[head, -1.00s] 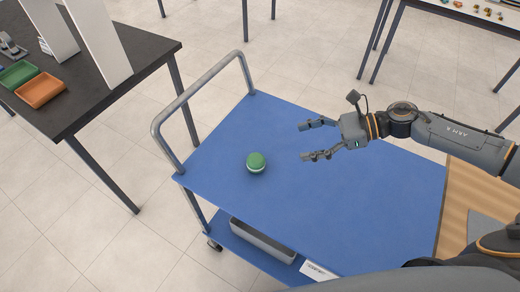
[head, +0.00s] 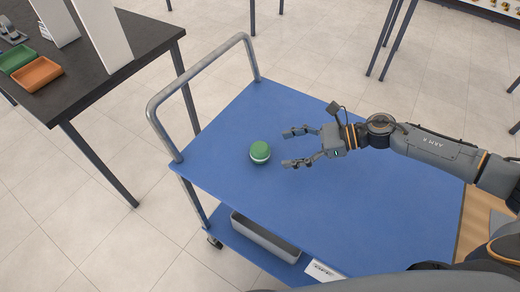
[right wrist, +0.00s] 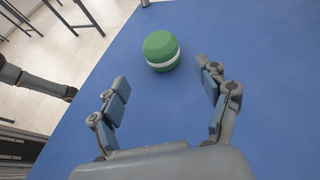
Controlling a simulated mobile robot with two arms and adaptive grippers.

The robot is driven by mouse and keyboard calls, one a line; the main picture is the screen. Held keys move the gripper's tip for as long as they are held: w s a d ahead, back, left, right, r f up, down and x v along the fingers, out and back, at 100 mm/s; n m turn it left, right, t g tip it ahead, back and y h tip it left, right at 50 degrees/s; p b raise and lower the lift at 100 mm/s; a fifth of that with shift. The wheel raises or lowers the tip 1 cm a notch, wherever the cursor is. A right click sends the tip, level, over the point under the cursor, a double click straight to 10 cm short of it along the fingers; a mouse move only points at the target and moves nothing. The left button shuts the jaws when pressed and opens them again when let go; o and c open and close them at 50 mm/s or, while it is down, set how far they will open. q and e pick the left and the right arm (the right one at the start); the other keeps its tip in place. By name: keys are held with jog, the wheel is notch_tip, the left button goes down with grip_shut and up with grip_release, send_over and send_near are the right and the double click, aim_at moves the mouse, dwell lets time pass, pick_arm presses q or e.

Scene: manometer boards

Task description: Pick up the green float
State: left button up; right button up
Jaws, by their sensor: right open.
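The green float (head: 260,152) is a round green body with a white band, resting on the blue top of the cart (head: 330,215). In the right wrist view the green float (right wrist: 161,50) lies ahead of the fingertips, between their lines. My right gripper (head: 288,147) is open and empty, just to the right of the float, with its fingers pointing at it and a small gap left. In the right wrist view the open fingers of my right gripper (right wrist: 160,75) show on either side. My left gripper is not in the head view.
The cart's metal handle (head: 196,85) rises at its left end. A grey bin (head: 265,238) sits on the lower shelf. A dark table (head: 150,40) at the left holds a green tray (head: 17,58), an orange tray (head: 37,75) and white boards. The cart top around the float is clear.

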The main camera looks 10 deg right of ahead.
aim_at(265, 152)
jog(key=x, duration=0.3)
jog(key=p+x, duration=0.2)
jog(key=x, duration=0.2)
jog(key=shift+w, duration=0.2)
jog(key=shift+w+a+f, duration=0.15)
jog(key=shift+a+f, duration=0.1)
jog(key=shift+a, duration=0.2)
jog(key=c, duration=1.2)
